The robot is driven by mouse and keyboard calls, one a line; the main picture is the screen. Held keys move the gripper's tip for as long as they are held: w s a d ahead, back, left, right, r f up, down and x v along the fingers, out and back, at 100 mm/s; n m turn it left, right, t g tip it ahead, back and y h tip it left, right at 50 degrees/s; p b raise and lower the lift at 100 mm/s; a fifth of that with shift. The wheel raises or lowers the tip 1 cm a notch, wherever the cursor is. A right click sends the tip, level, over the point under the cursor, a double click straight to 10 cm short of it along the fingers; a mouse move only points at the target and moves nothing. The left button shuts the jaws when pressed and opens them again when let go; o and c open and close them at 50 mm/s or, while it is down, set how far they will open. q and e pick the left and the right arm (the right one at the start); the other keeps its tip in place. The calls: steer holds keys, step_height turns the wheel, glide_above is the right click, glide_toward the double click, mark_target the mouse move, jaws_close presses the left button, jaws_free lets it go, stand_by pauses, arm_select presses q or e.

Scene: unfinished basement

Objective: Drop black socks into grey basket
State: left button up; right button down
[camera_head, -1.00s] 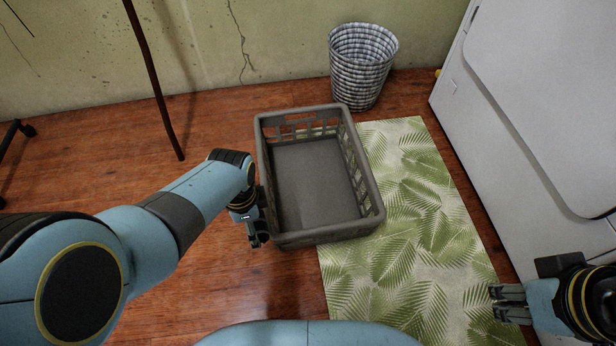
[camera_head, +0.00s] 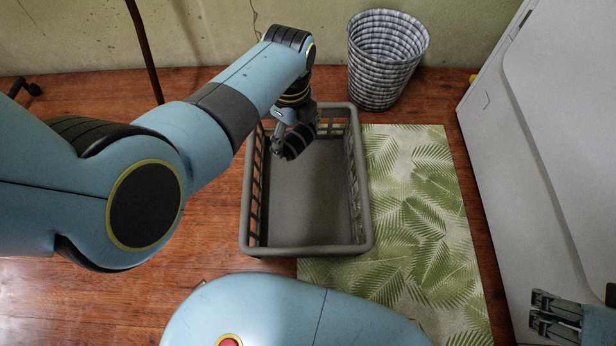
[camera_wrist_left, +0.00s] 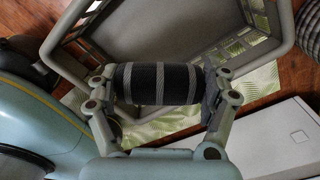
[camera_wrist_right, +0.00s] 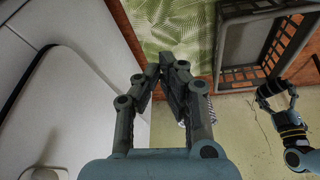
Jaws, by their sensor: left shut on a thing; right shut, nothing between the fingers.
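The black socks (camera_wrist_left: 158,84) are a dark roll with grey stripes. My left gripper (camera_head: 288,150) is shut on them, with one finger at each end of the roll in the left wrist view. In the head view the socks (camera_head: 297,141) are above the far left part of the grey basket (camera_head: 247,215). The basket is an open crate with slotted sides, and its visible floor is bare. It also shows in the right wrist view (camera_wrist_right: 232,45). My right gripper (camera_head: 540,315) is shut and empty at the lower right, away from the basket.
A striped woven bin (camera_head: 384,60) stands behind the basket by the wall. A leaf-patterned mat (camera_head: 415,220) lies at and partly under the basket's right side. A white appliance (camera_head: 545,130) stands along the right.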

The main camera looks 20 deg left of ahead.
arm_select(q)
step_height(320, 180, down, 4)
steer(key=b, duration=0.3)
steer(key=shift+s, duration=0.1)
steer(key=shift+f+b, duration=0.7)
steer(key=shift+b, duration=0.1)
arm_select(e)
step_height(320, 180, down, 6)
steer(key=w+t, duration=0.2)
steer(key=t, duration=0.3)
steer(key=shift+w+a, duration=0.25)
steer(key=shift+r, duration=0.1)
arm_select(q)
steer(key=o, duration=1.1)
steer(key=shift+c, duration=0.2)
arm_select(e)
steer(key=shift+r+t, duration=0.1)
steer(key=shift+t, duration=0.2)
